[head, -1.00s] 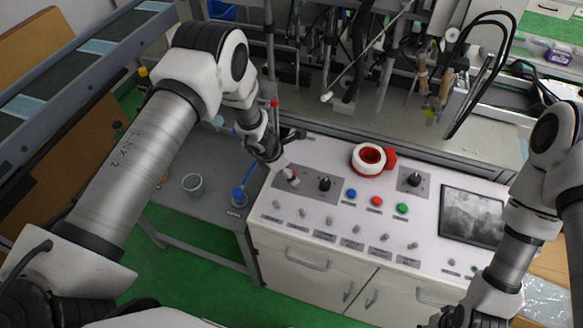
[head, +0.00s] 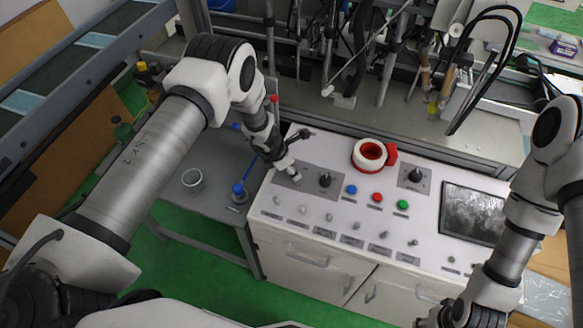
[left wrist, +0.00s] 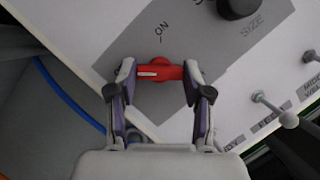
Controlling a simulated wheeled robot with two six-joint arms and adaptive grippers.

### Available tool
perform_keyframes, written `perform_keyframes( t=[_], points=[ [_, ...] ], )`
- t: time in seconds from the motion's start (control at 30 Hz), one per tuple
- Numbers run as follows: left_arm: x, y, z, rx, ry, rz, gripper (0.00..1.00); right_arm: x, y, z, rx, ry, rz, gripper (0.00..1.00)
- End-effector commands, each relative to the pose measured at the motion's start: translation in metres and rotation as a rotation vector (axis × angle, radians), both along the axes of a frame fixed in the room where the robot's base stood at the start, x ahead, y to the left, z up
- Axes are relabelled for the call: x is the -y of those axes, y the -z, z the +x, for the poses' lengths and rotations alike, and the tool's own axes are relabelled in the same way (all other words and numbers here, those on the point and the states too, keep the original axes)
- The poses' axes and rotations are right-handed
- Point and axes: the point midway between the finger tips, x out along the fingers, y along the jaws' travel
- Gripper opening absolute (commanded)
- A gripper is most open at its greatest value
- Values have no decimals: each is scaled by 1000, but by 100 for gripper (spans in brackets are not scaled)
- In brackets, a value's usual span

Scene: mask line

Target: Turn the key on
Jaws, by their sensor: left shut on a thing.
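The red key (left wrist: 170,73), a bar-shaped knob with a white line on its left half, sits on a grey plate (left wrist: 120,57) on the console. In the left wrist view it lies crosswise, its white line pointing left; the ON label (left wrist: 162,28) and its tick are above it. My left gripper (left wrist: 159,72) is shut on the key, one finger at each end. In the head view my left gripper (head: 291,168) reaches down to the console's left plate and hides the key. My right gripper (head: 445,316) is partly in view at the bottom right; its fingers are unclear.
The white console (head: 330,248) has a black knob (head: 325,180) just right of the key, then blue, red and green buttons. Small toggles line the front.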

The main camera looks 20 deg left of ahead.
Motion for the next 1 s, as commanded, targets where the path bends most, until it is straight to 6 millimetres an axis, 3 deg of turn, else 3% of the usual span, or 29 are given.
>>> perform_keyframes(
  t=[0.47,1.0],
  points=[
    [0,8,-1,-3,176,-1,15,0,27,0,0,0,0,40],
    [-1,9,1,-4,670,1,15,0,85,0,0,0,0,40]
  ],
)
